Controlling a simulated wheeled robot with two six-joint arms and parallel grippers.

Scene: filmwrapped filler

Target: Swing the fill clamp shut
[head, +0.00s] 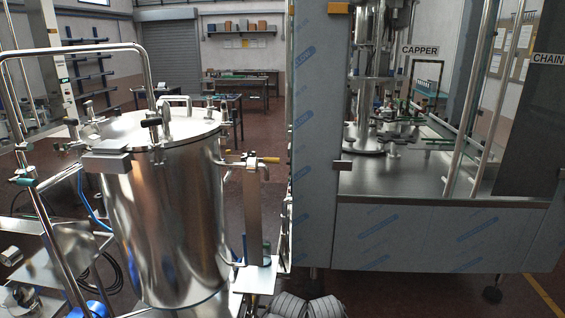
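A tall shiny steel tank (165,225) stands at the left of the head view under a round lid (185,126). Several fittings with dark knobs sit around the lid's rim. One upright fitting with a black knob (153,123) stands at the front of the lid. Neither of my grippers is in view.
A bent steel pipe (75,50) arches over the tank's left side. A film-wrapped machine (440,235) marked CAPPER fills the right. Grey ribbed parts (305,306) show at the bottom edge. Red-brown floor (262,125) is open between tank and benches.

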